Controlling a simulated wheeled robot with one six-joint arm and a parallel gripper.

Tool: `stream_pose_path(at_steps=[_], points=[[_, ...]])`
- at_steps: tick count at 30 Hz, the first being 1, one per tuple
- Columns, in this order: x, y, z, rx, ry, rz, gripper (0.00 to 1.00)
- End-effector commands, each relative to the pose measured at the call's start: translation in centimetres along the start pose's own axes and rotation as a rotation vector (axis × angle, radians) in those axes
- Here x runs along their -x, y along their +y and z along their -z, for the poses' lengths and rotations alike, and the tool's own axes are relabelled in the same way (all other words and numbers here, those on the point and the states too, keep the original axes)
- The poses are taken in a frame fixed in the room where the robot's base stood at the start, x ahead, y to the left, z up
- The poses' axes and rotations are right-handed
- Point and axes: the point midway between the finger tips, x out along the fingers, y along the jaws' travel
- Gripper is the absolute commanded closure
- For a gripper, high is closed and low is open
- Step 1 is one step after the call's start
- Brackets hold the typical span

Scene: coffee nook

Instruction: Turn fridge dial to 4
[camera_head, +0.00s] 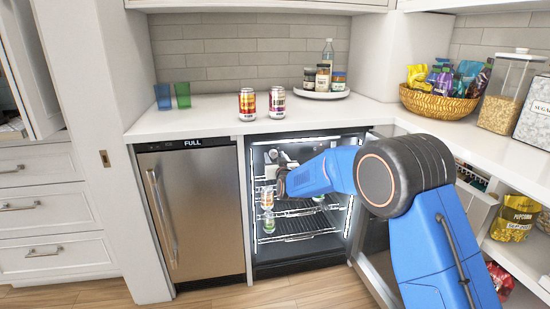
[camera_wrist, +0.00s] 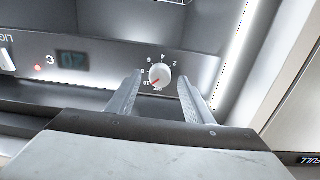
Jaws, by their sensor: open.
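The fridge dial (camera_wrist: 160,76) is a round white knob with a red mark, ringed by small numbers on a grey panel. In the wrist view its red mark points to the lower left, near what looks like the 10. My gripper (camera_wrist: 159,74) is open, with one finger on each side of the dial in the picture. I cannot tell whether either finger touches it. In the head view my gripper (camera_head: 283,182) reaches into the upper part of the open fridge (camera_head: 300,222). The dial is not discernible there.
A small display (camera_wrist: 72,59) and a switch (camera_wrist: 6,58) sit left of the dial. Bottles (camera_head: 267,205) stand on the fridge's left side. The fridge door (camera_head: 372,262) is open at right. Two cans (camera_head: 247,104) stand on the counter (camera_head: 205,112) above.

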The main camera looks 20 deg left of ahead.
Motion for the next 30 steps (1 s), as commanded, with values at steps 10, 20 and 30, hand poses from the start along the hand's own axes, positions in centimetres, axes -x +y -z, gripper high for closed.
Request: stream_pose_path(at_steps=[10, 20, 30], points=[[-0.66, 0.02, 0.05, 0.000, 0.000, 0.000, 0.53], [-0.65, 0.02, 0.05, 0.000, 0.000, 0.000, 0.94], [-0.64, 0.05, 0.04, -0.072, 0.000, 0.000, 0.94]])
